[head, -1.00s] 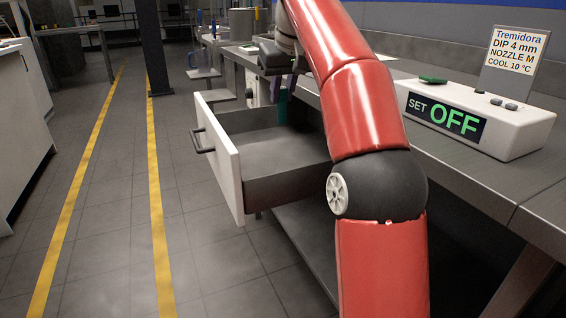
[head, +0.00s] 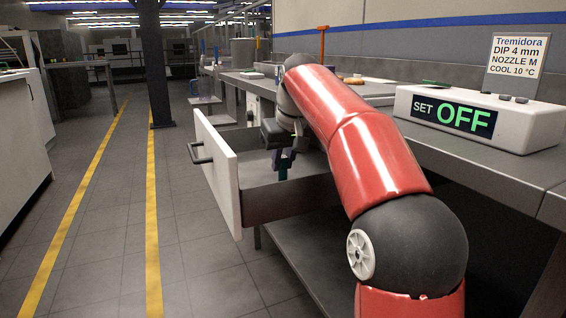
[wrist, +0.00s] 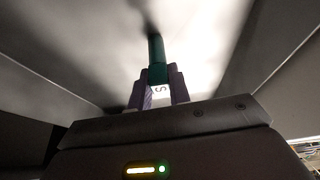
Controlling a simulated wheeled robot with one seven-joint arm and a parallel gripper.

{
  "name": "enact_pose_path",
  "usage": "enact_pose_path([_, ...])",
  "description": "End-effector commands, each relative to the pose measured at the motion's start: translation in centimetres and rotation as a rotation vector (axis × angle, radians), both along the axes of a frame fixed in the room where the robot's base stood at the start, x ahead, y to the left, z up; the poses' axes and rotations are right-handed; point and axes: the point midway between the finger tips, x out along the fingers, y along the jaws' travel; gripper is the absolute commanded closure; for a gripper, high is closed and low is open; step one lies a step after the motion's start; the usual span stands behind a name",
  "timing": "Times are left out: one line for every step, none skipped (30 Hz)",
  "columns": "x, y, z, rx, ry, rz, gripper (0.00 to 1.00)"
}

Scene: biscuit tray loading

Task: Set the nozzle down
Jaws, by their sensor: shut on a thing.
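The nozzle is a teal-green tube with a white part marked with an S-like character; in the wrist view the nozzle (wrist: 156,58) stands out between the purple fingers. My gripper (wrist: 160,85) is shut on it. In the head view my gripper (head: 285,160) is at the open drawer (head: 221,174), low over its interior, with the nozzle (head: 283,173) pointing down. The wrist view shows drawer walls around a bright floor. I cannot tell whether the nozzle's tip touches the floor. My red arm hides the drawer's right part.
A white unit (head: 478,118) reading "SET OFF" stands on the bench at right. Behind it a sign (head: 517,55) reads "DIP 4 mm, NOZZLE M, COOL 10 °C". A dark post (head: 154,70) stands at the back left. The floor left of the drawer is clear.

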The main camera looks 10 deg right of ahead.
Motion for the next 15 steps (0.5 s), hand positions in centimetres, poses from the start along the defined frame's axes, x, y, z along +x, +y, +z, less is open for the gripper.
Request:
enact_pose_path([0.01, 0.01, 0.03, 0.000, 0.000, 0.000, 1.00])
enact_pose_path([0.00, 0.01, 0.01, 0.000, 0.000, 0.000, 1.00])
enact_pose_path([0.00, 0.01, -0.08, 0.000, 0.001, 0.000, 1.00])
enact_pose_path([0.00, 0.01, -0.18, 0.000, 0.001, 0.000, 1.00])
enact_pose_path([0.00, 0.01, -0.30, 0.000, 0.001, 0.000, 1.00])
enact_pose_path([0.01, 0.02, -0.44, 0.000, 0.001, 0.000, 1.00])
enact_pose_path([0.01, 0.02, -0.32, 0.000, 0.000, 0.000, 0.77])
enact_pose_path([0.01, 0.02, -0.31, 0.000, 0.001, 0.000, 0.73])
enact_pose_path([0.01, 0.02, -0.31, 0.000, 0.001, 0.000, 0.68])
enact_pose_path([0.02, 0.01, -0.31, 0.000, 0.001, 0.000, 0.64])
enact_pose_path([0.02, 0.01, -0.31, 0.000, 0.001, 0.000, 0.60])
enact_pose_path([0.02, 0.01, -0.31, 0.000, 0.001, 0.000, 0.59])
enact_pose_path([0.02, 0.01, -0.31, 0.000, 0.001, 0.000, 0.59])
enact_pose_path([0.02, 0.01, -0.31, 0.000, 0.001, 0.000, 0.59])
enact_pose_path([0.02, 0.01, -0.31, 0.000, 0.001, 0.000, 0.59])
